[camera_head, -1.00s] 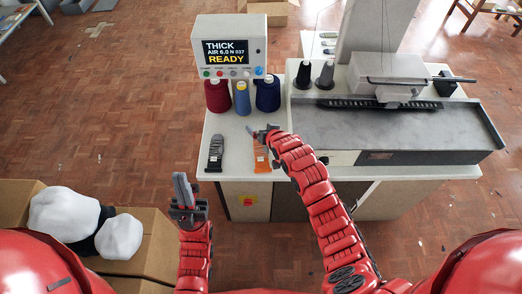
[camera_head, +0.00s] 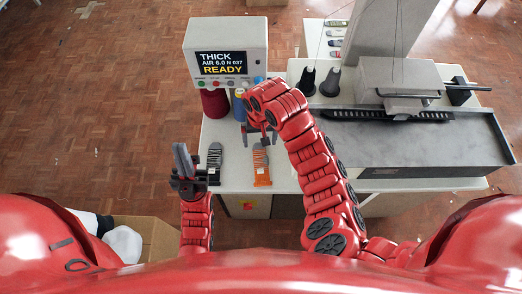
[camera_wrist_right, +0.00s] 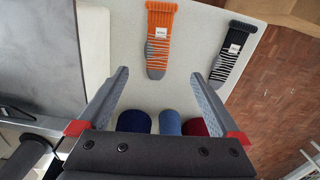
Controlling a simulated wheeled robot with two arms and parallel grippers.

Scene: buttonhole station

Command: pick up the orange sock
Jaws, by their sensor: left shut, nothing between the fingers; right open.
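My right gripper (camera_head: 263,138) is open and empty, pointing down over the table by the sock's far end. My left gripper (camera_head: 184,164) is shut and empty, left of the table's front corner.
A dark grey sock (camera_head: 215,160) lies left of the orange one. Thread cones and a display box (camera_head: 225,52) reading "THICK" and "READY" stand behind. The sewing machine (camera_head: 410,85) fills the table's right side. A cardboard box (camera_head: 155,238) stands at the lower left.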

